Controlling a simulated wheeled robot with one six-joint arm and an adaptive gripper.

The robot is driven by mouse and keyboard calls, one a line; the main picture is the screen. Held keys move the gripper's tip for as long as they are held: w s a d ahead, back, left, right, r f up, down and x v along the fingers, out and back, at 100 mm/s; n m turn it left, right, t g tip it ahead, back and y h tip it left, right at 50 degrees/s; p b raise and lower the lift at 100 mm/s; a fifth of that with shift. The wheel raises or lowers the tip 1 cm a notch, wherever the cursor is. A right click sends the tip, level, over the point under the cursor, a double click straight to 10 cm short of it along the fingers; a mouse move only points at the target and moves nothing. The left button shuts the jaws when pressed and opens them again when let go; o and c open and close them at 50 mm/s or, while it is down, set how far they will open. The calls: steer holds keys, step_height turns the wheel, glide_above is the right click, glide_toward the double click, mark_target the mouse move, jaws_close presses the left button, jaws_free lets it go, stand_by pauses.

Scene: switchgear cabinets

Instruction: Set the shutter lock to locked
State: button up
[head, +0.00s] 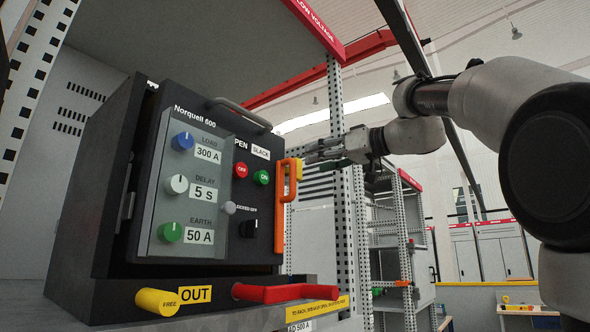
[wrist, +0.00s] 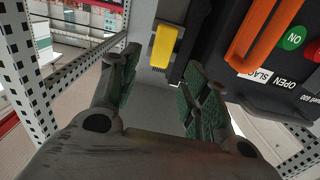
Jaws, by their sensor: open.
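A yellow lever (head: 299,170) sits on the right side of the black Norquell 600 unit, beside the orange handle (head: 281,210). In the wrist view the yellow lever (wrist: 164,46) stands on a pale plate, just beyond and between my fingertips. No lettering on it is readable, so I cannot tell for sure that it is the shutter lock. My gripper (head: 312,155) is open and empty at the unit's right edge; its green-padded fingers (wrist: 160,65) are spread in the wrist view. A yellow knob (head: 157,301) marked FREE sits low at the front, by an OUT label.
The orange handle (wrist: 262,35) is close to the right of my fingers in the wrist view. A red handle (head: 285,293) lies along the unit's bottom. A perforated post (head: 339,165) stands behind my gripper. Colored dials and red and green buttons are on the front panel.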

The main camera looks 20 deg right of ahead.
mark_target(300, 163)
steer(key=x, duration=0.7)
steer(key=shift+w+a, duration=0.25)
steer(key=shift+w, duration=0.05)
steer(key=shift+c, duration=0.4)
jaws_close()
